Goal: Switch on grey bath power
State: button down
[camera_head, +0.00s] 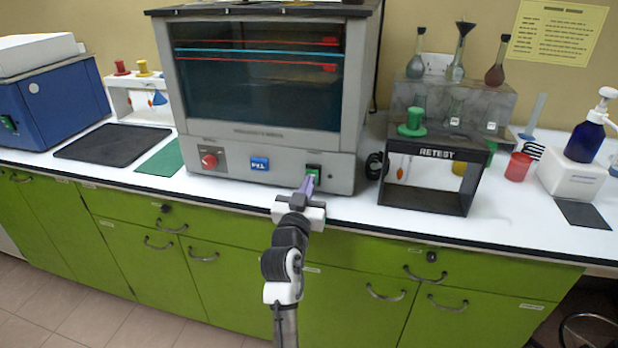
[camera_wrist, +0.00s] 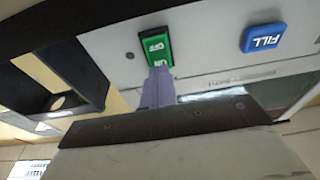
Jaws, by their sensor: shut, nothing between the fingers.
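The grey bath (camera_head: 260,90) stands on the counter, with a dark window and a front panel below it.
A black RETEST rack (camera_head: 425,204) stands right of the bath, with flasks behind it. A blue machine (camera_head: 50,107) with its own green switch is at the far left. A dark mat (camera_head: 113,145) and a green mat (camera_head: 162,158) lie between.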

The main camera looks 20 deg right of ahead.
jog(key=shift+w+d+r, duration=0.1)
jog(key=shift+w+d, duration=0.2)
jog(key=shift+w, duration=0.2)
jog(key=shift+w+r+p, duration=0.1)
jog(key=shift+r+p, duration=0.25)
jog(key=shift+p, duration=0.45)
jog(key=shift+d+f+g, duration=0.1)
jog(key=shift+f+g, duration=0.15)
jog(key=shift+g, duration=0.05)
